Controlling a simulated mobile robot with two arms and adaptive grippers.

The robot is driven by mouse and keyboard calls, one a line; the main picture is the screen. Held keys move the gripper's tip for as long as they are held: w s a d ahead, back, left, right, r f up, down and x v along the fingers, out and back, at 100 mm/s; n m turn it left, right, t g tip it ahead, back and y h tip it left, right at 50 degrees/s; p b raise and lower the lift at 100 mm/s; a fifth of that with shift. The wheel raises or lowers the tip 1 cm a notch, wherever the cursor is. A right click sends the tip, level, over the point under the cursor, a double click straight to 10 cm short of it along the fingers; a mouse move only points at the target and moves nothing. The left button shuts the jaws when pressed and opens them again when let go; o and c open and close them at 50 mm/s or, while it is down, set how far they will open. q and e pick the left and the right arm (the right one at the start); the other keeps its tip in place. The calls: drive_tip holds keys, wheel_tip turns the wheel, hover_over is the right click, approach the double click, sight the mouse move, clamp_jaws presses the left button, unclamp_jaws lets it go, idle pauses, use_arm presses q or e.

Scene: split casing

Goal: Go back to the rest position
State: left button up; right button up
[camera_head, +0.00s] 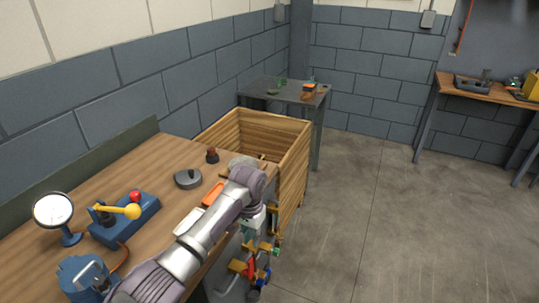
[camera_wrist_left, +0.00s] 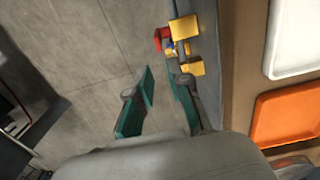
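My left arm reaches in from the bottom left over the workbench (camera_head: 150,170). My left gripper (camera_head: 262,244) hangs past the bench's right edge, pointing down. In the left wrist view the two teal fingers of the left gripper (camera_wrist_left: 161,90) stand apart with bare floor showing between them, so it is open and empty. My right gripper is in neither view.
Red, yellow and blue fittings (camera_head: 250,268) sit low by the bench side, close to the left gripper. A wooden crate (camera_head: 290,165) stands just beyond. A gauge (camera_head: 53,210), a blue device with yellow lever (camera_head: 125,222) and an orange tray (camera_head: 213,194) are on the bench. Floor at right is clear.

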use_arm(q)
drive_tip(key=s+f+t+h, duration=0.1)
drive_tip(key=s+f, duration=0.3)
drive_tip(key=s, duration=0.5)
drive_tip(key=s+f+t+h, duration=0.1)
drive_tip(key=s+f, duration=0.4)
drive_tip(key=s, duration=0.3)
drive_tip(key=s+a+r+n+t+y, duration=0.1)
drive_tip(key=s+a+r, duration=0.3)
drive_tip(key=s, duration=0.5)
drive_tip(key=s+a+r+n+t+y, duration=0.1)
drive_tip(key=s+a+r, duration=0.2)
drive_tip(key=s+a, duration=0.45)
wheel_tip(320, 180, down, 24)
drive_tip(key=s+d+g, duration=0.1)
drive_tip(key=s+a+f+g, duration=0.1)
drive_tip(key=s+a+f, duration=0.2)
drive_tip(key=s+f, duration=1.4)
drive_tip(key=shift+s+f+g, duration=0.35)
drive_tip(key=shift+f+g, duration=0.05)
drive_tip(key=shift+f, duration=0.25)
